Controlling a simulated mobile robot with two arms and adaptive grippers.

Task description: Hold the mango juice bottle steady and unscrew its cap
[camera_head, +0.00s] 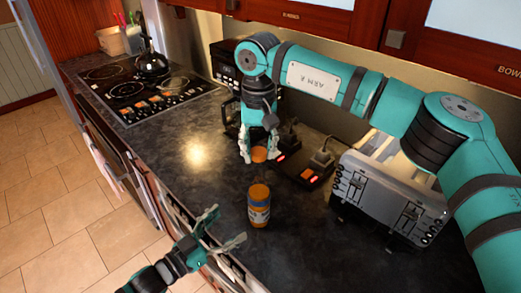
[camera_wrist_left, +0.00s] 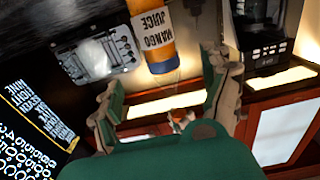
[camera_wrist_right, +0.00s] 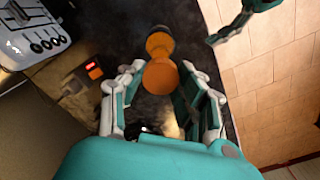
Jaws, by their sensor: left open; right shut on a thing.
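The mango juice bottle (camera_head: 259,208) stands upright on the dark counter, orange at the top with a pale label. In the left wrist view the labelled bottle (camera_wrist_left: 156,38) shows beyond my open fingers. My left gripper (camera_head: 225,228) is open and empty, just left of and below the bottle, apart from it. My right gripper (camera_head: 259,157) is shut on a round orange cap (camera_wrist_right: 160,75), held away from the bottle on its far side. In the right wrist view the bottle (camera_wrist_right: 159,42) shows just beyond the cap.
A toaster (camera_head: 387,195) stands on the right of the counter. A dark device with red lights (camera_head: 303,165) lies behind the bottle. A stove with a kettle (camera_head: 151,62) is at the back left. Counter left of the bottle is clear; its front edge is near my left gripper.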

